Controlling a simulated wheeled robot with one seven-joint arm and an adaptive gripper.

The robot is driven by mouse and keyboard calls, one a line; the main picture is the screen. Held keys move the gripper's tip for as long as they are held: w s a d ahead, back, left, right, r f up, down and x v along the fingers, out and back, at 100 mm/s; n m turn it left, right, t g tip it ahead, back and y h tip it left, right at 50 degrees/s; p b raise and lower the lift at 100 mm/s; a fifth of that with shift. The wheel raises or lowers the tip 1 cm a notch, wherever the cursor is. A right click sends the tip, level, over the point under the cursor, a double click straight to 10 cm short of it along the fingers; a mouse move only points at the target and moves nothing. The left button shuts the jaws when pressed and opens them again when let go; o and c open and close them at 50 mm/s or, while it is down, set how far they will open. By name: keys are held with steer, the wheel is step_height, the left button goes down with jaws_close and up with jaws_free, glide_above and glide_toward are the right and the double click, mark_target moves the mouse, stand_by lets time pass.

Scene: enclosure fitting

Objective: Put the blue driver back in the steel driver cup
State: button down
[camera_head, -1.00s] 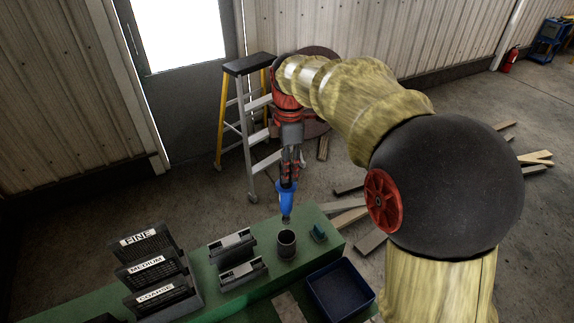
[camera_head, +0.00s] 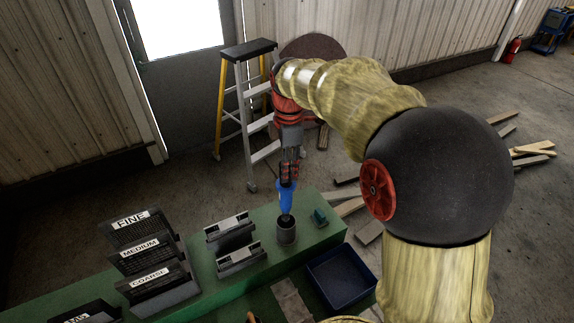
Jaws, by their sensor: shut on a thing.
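The blue driver (camera_head: 285,199) hangs upright, handle up, from my gripper (camera_head: 288,176), which is shut on the top of its handle. The steel driver cup (camera_head: 286,232) stands on the green bench (camera_head: 222,293) right below the driver. The driver's lower end is at the cup's mouth in this view. I cannot tell whether the tip is inside the cup or just in front of or above its rim. The shaft is mostly hidden.
Two grey holders (camera_head: 240,258) stand left of the cup. Labelled racks (camera_head: 150,275) are farther left. A small teal block (camera_head: 320,216) sits right of the cup, and a blue bin (camera_head: 341,277) is at the front right. A stepladder (camera_head: 246,110) stands behind the bench.

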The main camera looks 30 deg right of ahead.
steer(key=shift+f+b, duration=3.1)
steer(key=shift+f, duration=2.25)
steer(key=c, duration=1.4)
jaws_free()
step_height(320, 180, up, 12)
steer(key=shift+s+f, duration=0.1)
steer(key=shift+s, duration=0.05)
